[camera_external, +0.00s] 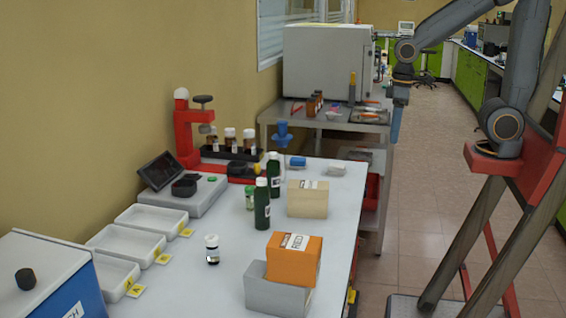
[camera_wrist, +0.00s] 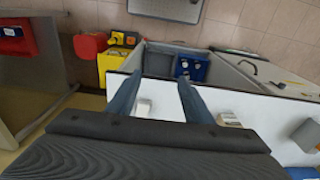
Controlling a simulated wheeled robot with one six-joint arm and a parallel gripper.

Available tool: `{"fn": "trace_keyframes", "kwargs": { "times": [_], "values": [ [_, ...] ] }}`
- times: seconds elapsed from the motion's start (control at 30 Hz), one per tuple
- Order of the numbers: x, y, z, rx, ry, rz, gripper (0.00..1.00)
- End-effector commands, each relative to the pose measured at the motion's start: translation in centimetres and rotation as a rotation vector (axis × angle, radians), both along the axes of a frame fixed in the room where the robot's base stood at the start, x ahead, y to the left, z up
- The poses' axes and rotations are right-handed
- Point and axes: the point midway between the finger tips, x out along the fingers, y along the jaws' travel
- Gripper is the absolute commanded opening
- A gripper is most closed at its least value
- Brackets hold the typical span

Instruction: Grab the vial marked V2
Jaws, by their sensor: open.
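Several brown vials with white caps and labels (camera_external: 229,139) stand in a dark rack beside the red stand, at the back left of the white table. One more small dark vial with a white cap and white label (camera_external: 212,250) stands alone near the table's front. The labels are too small to read, so I cannot tell which one is V2. My gripper (camera_external: 396,125) hangs pointing down, beyond the table's right edge and far from the vials. In the wrist view my gripper (camera_wrist: 157,95) has its two blue fingers apart and nothing between them.
Dark green bottles (camera_external: 262,204), a beige box (camera_external: 308,199), an orange box (camera_external: 294,260) and a grey box (camera_external: 278,291) stand along the right side. White trays (camera_external: 152,221) line the left. A metal cart (camera_external: 290,118) stands behind. The table's middle is mostly clear.

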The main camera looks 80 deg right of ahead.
Motion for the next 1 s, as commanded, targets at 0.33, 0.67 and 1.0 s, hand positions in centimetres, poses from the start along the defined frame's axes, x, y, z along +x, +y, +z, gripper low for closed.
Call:
{"fn": "trace_keyframes", "kwargs": {
  "times": [0.33, 0.67, 1.0],
  "values": [
    [5.6, 1.5, 1.3, -0.017, -0.098, 0.049, 0.46],
    [16.0, 6.3, 1.7, -0.023, -0.294, 0.148, 0.46],
    [32.5, 23.2, 1.9, 0.081, -0.685, 0.371, 0.46]
  ]
}}
